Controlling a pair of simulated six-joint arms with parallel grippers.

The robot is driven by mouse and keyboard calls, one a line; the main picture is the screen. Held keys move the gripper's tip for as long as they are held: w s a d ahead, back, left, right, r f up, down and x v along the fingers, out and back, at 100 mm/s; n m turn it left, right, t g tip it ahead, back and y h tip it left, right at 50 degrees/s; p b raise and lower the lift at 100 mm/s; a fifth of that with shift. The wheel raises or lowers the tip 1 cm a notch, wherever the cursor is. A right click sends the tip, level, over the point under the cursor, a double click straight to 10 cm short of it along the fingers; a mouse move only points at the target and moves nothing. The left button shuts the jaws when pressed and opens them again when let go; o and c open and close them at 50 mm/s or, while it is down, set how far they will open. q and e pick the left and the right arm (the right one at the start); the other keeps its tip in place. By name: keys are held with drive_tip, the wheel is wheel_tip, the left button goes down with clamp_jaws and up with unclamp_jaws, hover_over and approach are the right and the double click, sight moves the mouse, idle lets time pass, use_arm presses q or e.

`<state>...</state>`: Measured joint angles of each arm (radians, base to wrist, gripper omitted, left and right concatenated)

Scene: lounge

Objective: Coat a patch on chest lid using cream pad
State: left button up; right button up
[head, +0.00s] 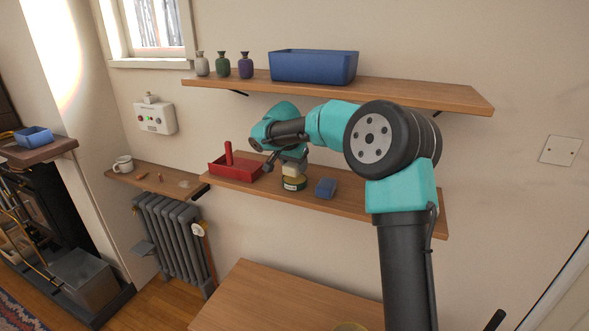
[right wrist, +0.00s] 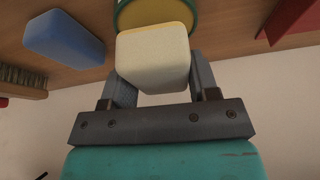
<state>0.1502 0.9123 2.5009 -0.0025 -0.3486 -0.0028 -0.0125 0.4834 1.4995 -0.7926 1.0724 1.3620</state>
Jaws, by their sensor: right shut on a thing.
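My right gripper (head: 291,163) is shut on a cream pad (head: 292,172), a pale rounded block; it also shows between the fingers in the right wrist view (right wrist: 155,62). The pad is at a round tin (head: 293,184) with a yellowish top and a dark green side, on the lower wooden shelf. The tin shows behind the pad in the right wrist view (right wrist: 150,12). I cannot tell whether pad and tin touch. A flat wooden top (head: 265,295) at the bottom of the head view may be the chest lid; no coated patch shows on its visible part. My left gripper is not in view.
A blue block (head: 325,188) lies right of the tin, a red tray (head: 236,172) with an upright handle left. A brush (right wrist: 22,80) shows in the wrist view. The upper shelf (head: 420,92) holds a blue bin (head: 313,67) and several small bottles.

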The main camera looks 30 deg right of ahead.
drive_tip(key=shift+s+d+r, duration=0.1)
drive_tip(key=shift+d+r, duration=0.05)
drive_tip(key=shift+r, duration=2.45)
drive_tip(key=shift+f, duration=0.6)
drive_tip(key=f, duration=0.4)
drive_tip(key=shift+w+a+f, duration=0.1)
drive_tip(key=shift+w+a, duration=0.15)
drive_tip(key=shift+a, duration=0.05)
drive_tip(key=shift+s+d+f, duration=0.1)
drive_tip(key=shift+d+f, duration=0.05)
drive_tip(key=shift+f, duration=0.6)
